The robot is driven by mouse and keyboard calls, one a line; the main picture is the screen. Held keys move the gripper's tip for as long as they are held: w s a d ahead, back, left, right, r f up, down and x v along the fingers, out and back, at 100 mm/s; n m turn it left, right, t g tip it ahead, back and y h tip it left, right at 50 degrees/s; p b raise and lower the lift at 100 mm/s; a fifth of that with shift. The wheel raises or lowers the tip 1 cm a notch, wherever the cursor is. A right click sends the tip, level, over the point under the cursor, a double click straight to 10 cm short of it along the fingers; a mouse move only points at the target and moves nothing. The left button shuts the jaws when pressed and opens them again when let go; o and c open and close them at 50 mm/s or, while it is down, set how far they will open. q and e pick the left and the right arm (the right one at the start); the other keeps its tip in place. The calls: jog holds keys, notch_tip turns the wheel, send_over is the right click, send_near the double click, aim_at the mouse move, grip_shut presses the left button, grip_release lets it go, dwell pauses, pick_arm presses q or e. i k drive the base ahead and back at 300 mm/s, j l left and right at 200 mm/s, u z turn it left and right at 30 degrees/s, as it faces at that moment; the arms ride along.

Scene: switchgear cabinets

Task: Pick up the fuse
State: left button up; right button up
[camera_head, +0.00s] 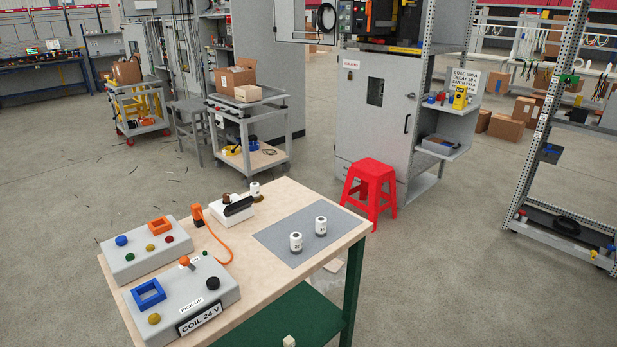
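Two small white cylinders with dark bases, which look like fuses, stand upright on a grey mat (285,246) on the wooden-topped table. The nearer-left one (296,242) and the farther-right one (321,226) stand apart, each with a small dark marking too small to read. A third similar white cylinder (255,189) is at the table's far edge, beside a white block with a black handle (237,206). I cannot tell which one is the task's fuse. Neither of my grippers is in view.
Two grey control boxes (145,250) (222,283) with buttons fill the table's left side. An orange cable (222,238) lies beside them. A red stool (369,190) stands beyond the right corner.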

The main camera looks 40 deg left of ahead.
aim_at(255, 188)
jog(key=i+l, duration=0.1)
jog(key=i, duration=1.65)
jog(key=i+u, duration=0.4)
jog(key=i+l+u, duration=0.15)
jog(key=u, duration=0.3)
jog(key=i+l+u, duration=0.25)
jog(key=u, duration=0.15)
jog(key=i+l+u, duration=0.15)
jog(key=l+u, duration=0.3)
jog(key=j, duration=0.1)
